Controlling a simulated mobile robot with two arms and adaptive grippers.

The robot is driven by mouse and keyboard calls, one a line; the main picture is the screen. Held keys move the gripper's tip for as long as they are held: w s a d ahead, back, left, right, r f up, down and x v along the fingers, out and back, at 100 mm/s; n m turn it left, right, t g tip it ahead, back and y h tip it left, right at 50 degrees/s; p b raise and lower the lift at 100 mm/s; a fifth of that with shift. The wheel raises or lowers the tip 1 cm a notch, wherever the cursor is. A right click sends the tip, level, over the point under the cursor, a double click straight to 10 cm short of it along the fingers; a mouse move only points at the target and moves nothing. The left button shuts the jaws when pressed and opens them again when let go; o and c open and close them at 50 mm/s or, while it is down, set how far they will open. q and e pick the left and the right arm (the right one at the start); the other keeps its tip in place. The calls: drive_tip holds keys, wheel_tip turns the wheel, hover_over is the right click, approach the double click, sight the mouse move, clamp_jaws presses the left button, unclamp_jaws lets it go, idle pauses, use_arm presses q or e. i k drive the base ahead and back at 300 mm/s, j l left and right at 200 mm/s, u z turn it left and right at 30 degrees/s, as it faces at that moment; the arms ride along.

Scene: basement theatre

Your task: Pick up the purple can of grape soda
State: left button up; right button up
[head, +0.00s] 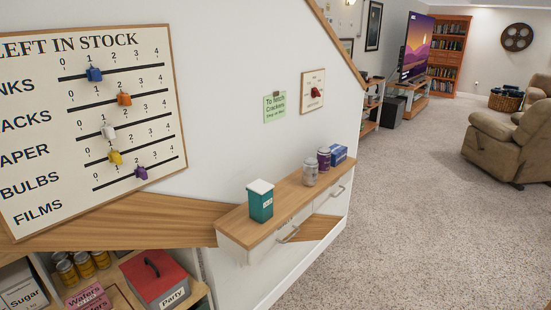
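A small purple can (324,160) stands upright on the wooden top of the narrow wall cabinet (248,233), near its far end. It is between a silver-grey can (310,173) in front and to its left and a blue box (339,153) behind and to its right. The print on the can is too small to read. Neither of my grippers shows in the head view.
A green tin with a white lid (260,203) stands nearer on the cabinet top. A stock board (125,60) hangs at left above shelves with a red box (152,277). Carpet (420,220) right of the cabinet is clear; brown armchairs (505,150) stand beyond.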

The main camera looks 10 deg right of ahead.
sight(324, 154)
drive_tip(key=i+l+u, duration=0.25)
drive_tip(key=l+u, duration=0.25)
drive_tip(key=i+l+u, duration=0.25)
drive_tip(key=l, duration=0.15)
drive_tip(key=l+u, duration=0.25)
drive_tip(key=k+l, duration=0.05)
drive_tip(key=l, duration=0.05)
